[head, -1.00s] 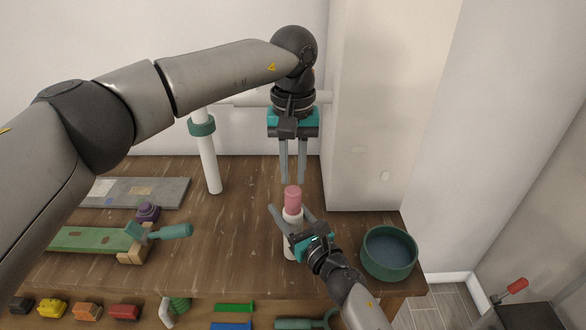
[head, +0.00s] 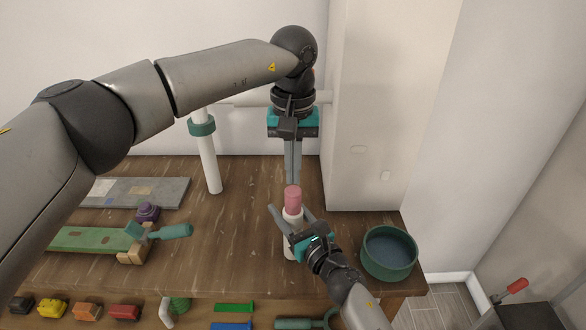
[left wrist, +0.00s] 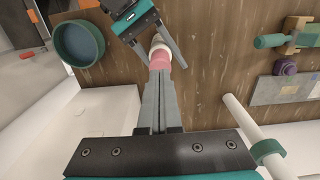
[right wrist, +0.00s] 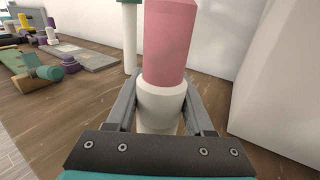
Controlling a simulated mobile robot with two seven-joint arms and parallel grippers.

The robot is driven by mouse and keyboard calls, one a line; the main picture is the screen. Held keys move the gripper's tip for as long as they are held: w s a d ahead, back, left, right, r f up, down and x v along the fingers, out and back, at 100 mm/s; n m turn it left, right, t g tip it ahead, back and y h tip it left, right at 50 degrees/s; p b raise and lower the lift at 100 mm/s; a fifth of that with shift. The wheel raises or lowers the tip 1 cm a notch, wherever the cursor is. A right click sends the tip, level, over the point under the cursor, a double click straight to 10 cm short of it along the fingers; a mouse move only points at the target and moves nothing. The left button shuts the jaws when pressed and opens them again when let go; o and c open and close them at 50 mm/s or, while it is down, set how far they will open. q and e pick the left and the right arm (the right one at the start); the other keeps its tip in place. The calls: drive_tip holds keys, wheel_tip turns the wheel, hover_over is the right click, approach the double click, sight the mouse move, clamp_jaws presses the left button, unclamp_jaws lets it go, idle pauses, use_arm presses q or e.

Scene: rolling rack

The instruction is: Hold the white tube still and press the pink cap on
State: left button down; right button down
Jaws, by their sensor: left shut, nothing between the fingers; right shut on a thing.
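The white tube (head: 290,244) stands upright near the front right of the workbench, and its pale rim shows in the right wrist view (right wrist: 161,105). My right gripper (head: 292,212) is shut on the tube, one finger on each side. The pink cap (head: 293,198) sits upright on the tube's top; I cannot tell how deep it is seated. It fills the upper middle of the right wrist view (right wrist: 168,42). My left gripper (head: 293,180) points down with its fingers together and empty. Its tips are just above or behind the cap; contact is unclear.
A green bowl (head: 389,253) stands right of the tube at the bench edge. A white post with a teal ring (head: 202,129) stands behind left. A teal-handled tool (head: 170,232) and a purple knob (head: 148,211) lie left. A pale wall column (head: 370,120) rises behind right.

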use_arm(q)
drive_tip(key=shift+f, duration=0.25)
drive_tip(key=shift+f, duration=0.9)
drive_tip(key=shift+r, duration=0.1)
drive_tip(key=shift+r, duration=3.45)
use_arm(e)
drive_tip(key=shift+c, duration=1)
unclamp_jaws()
drive_tip(key=shift+s, duration=0.1)
